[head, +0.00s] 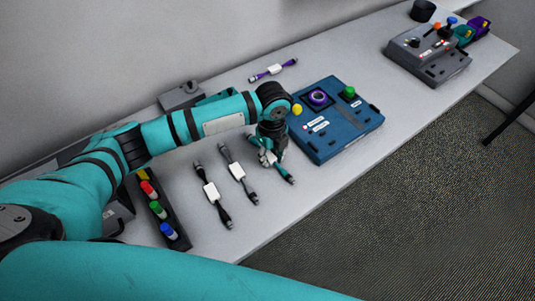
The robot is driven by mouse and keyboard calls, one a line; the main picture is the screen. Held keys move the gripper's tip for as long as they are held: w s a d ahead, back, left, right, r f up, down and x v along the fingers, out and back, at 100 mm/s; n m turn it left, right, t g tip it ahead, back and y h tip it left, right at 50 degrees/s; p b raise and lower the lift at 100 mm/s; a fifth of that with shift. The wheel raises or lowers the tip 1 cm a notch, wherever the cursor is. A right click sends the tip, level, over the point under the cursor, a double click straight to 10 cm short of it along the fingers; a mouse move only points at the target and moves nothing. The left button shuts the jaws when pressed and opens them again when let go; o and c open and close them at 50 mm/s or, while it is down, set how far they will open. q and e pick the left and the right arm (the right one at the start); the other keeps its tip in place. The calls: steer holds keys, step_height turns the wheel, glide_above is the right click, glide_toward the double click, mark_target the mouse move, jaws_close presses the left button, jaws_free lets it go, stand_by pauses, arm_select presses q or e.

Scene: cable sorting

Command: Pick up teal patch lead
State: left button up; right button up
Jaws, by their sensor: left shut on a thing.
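The teal patch lead (284,173) is a short cable with dark ends, lying slantwise at the middle of the table. My left gripper (267,157) is over it from above, shut on it; the fingers and arm hide part of the lead. Whether the lead is touching the table is hard to tell. My right gripper is not in view.
A grey lead (237,171) and a black lead (211,193), each with a white label, lie to the left. A purple lead (272,70) lies behind. A blue box (335,141) stands close on the right. A dark rack (165,219) stands left; a grey box (446,68) stands far right.

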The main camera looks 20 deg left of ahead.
arm_select(q)
jaws_close()
steer(key=shift+r, duration=0.1)
